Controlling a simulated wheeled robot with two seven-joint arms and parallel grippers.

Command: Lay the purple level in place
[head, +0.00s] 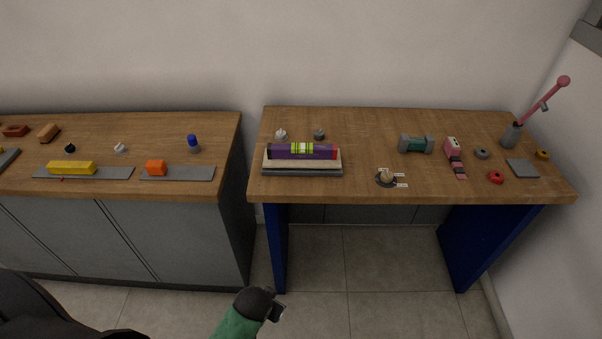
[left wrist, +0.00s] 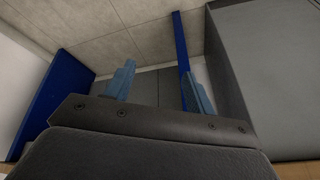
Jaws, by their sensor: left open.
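The purple level (head: 290,152) has a yellow-green middle and a red right end. It lies lengthwise on a pale slab with a dark grey base (head: 303,171), at the left part of the right-hand wooden table. My left gripper (head: 277,312) is low in front of that table, well apart from the level, and only partly visible in the head view. In the left wrist view its two blue fingers (left wrist: 160,90) are spread, with nothing between them. The level is not in the left wrist view. My right gripper is not in view.
The right table (head: 350,187) also bears a teal-and-grey tool (head: 416,144), a pink tool (head: 454,157), a round dark piece (head: 386,179) and a grey plate (head: 522,168). A grey cabinet (head: 110,235) stands to the left. The tiled floor (head: 365,260) under the table is clear.

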